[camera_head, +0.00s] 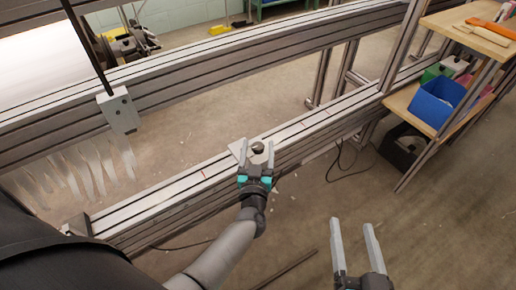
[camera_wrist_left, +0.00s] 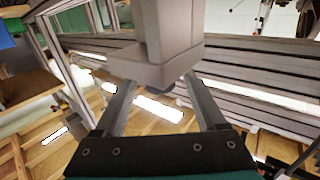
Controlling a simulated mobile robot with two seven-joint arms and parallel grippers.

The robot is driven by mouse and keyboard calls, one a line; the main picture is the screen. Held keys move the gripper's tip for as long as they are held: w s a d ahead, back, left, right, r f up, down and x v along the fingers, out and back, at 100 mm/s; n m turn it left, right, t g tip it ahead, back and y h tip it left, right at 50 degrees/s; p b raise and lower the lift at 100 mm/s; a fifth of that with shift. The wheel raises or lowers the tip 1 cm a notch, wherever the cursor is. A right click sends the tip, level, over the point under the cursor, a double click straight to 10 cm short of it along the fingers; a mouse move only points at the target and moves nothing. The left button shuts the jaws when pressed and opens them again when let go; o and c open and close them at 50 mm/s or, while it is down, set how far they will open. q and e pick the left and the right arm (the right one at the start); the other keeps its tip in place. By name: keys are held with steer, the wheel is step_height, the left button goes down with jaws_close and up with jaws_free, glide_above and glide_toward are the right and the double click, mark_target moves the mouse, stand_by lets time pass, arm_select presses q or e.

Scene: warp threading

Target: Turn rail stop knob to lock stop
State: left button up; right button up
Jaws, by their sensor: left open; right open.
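The rail stop (camera_head: 239,150) is a light grey block on the lower rail in the head view, with a dark round knob (camera_head: 258,147) on it. My left gripper (camera_head: 256,160) is at the stop, its fingers open on either side near the knob. In the left wrist view, a grey block-like part (camera_wrist_left: 165,45) stands just beyond and between the two open fingertips (camera_wrist_left: 160,82); I cannot tell whether they touch it. The knob's turn angle is too small to tell. My right gripper (camera_head: 355,228) is open and empty over the floor, at lower right.
The lower rail (camera_head: 190,185) and upper rail (camera_head: 200,65) run diagonally. A pale block (camera_head: 119,110) on a dark rod hangs by the upper rail, with white threads (camera_head: 75,172) below. A shelf with a blue bin (camera_head: 436,102) stands at right. Floor around my right gripper is mostly clear.

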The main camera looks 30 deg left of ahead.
arm_select(q)
steer(key=shift+w+a, duration=0.1)
steer(key=shift+w, duration=0.15)
steer(key=shift+c, duration=0.3)
jaws_close()
